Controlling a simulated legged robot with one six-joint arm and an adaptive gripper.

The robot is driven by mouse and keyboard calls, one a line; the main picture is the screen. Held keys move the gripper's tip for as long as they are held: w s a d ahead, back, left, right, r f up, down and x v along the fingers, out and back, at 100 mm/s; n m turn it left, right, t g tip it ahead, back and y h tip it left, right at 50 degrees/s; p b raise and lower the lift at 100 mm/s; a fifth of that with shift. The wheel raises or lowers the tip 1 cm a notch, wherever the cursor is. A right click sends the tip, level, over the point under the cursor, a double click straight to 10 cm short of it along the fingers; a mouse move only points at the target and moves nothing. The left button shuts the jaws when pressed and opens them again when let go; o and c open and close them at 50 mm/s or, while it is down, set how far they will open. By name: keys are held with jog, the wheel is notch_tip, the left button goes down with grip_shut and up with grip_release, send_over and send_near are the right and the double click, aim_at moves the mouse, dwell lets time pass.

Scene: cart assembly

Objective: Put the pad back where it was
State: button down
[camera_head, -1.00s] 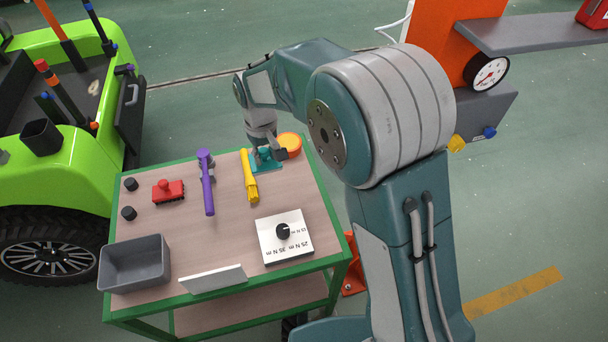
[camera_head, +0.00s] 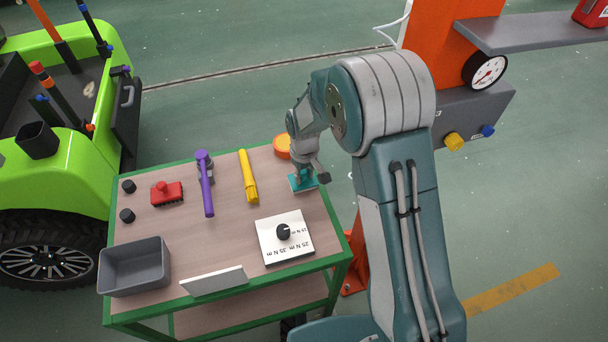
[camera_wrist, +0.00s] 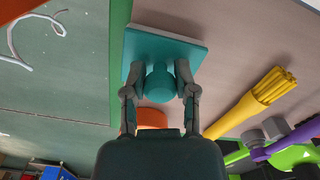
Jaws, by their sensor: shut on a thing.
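The teal pad (camera_head: 301,183), a flat square plate with a round knob, is over the right part of the cart's top, close to its right green edge. My gripper (camera_head: 305,174) is shut on the pad's knob. In the wrist view the two fingers (camera_wrist: 160,88) clasp the teal knob from both sides, and the pad's plate (camera_wrist: 190,50) lies beyond them. I cannot tell whether the pad touches the tabletop or hangs just above it.
An orange round dish (camera_head: 282,147) is behind the gripper. Left of the pad lie a yellow brush-like tool (camera_head: 249,178), a purple tool (camera_head: 207,188) and a red block (camera_head: 167,194). A white dial plate (camera_head: 270,250) and grey bin (camera_head: 133,268) are in front.

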jog(key=shift+a+f, duration=0.15)
jog(key=shift+a, duration=0.05)
jog(key=shift+c, duration=2)
grip_release()
jog(key=shift+d, duration=0.3)
jog(key=shift+r, duration=0.35)
notch_tip(320, 180, up, 12)
jog(key=shift+f, duration=0.2)
notch_tip(320, 180, up, 8)
jog(key=m+t, duration=0.1)
jog(key=m, duration=0.1)
send_over(304, 173)
jog(key=s+d, duration=0.5)
jog(key=s+d+r+m+t, duration=0.2)
jog(key=s+d+r, duration=0.2)
jog(key=s, duration=0.6)
jog(key=s+d+r+m+t, duration=0.2)
jog(key=s+d+r, duration=0.2)
jog(key=s, duration=0.6)
jog(key=shift+s+d+m+t, duration=0.15)
jog(key=shift+d+m+t, duration=0.2)
jog(key=shift+d, duration=0.3)
